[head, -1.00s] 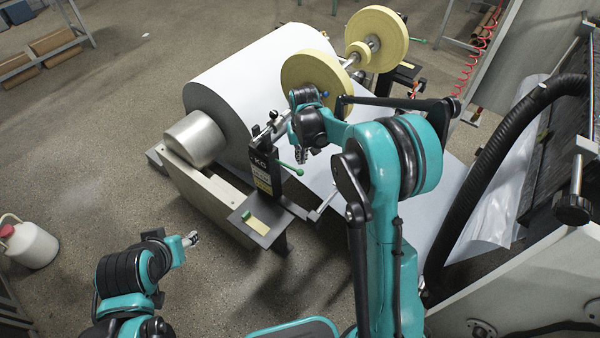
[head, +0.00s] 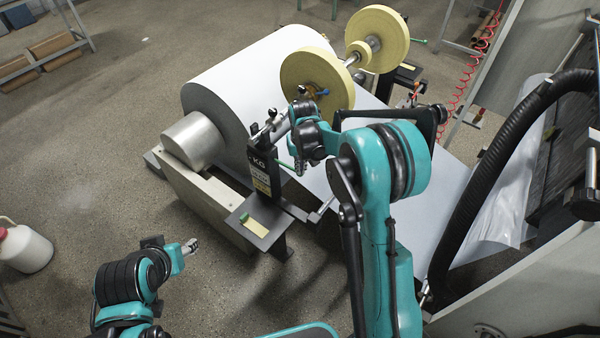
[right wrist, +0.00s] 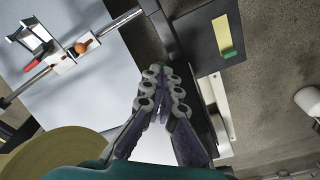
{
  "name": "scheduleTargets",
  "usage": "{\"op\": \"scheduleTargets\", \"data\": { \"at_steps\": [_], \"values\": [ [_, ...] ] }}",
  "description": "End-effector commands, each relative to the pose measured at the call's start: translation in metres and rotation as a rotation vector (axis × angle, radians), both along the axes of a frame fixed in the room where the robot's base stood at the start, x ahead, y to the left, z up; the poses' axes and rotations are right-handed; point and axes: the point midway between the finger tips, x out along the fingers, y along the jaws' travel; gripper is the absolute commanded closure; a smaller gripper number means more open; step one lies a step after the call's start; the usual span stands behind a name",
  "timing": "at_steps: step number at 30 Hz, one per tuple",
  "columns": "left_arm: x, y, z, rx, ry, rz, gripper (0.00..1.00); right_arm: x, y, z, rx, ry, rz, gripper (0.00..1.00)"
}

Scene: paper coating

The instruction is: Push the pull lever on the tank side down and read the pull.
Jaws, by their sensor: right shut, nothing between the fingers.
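The dark post marked KG (head: 262,170) stands at the near end of the big paper roll. A green lever (head: 284,165) sticks out from its right side; its outer end is hidden behind my right gripper. My right gripper (head: 299,168) is shut and empty, fingers down, at that lever in the head view.
The white paper roll (head: 250,90) fills the area behind the post. Yellow discs (head: 317,78) sit beside it on a shaft. A dark plate with a yellow strip (head: 255,226) juts out in front of the post. Open floor lies left.

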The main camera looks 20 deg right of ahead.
Motion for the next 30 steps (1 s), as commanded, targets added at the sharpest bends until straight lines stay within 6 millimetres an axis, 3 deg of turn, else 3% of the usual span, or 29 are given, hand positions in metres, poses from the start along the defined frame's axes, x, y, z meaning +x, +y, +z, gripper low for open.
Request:
{"op": "scheduleTargets", "data": {
  "at_steps": [15, 22, 30],
  "values": [
    [0.0, 0.0, -0.036, 0.0, 0.0, 0.0, 0.52, 0.0, 0.0, -0.046, 0.0, 0.0, 0.0, 1.0],
    [0.0, 0.0, -0.031, 0.0, 0.0, 0.0, 0.52, -0.003, 0.0, -0.04, 0.0, 0.0, 0.0, 1.0],
    [0.0, 0.0, -0.028, 0.0, 0.0, 0.0, 0.52, -0.031, 0.001, -0.031, 0.0, 0.0, 0.0, 1.0]
  ]
}}
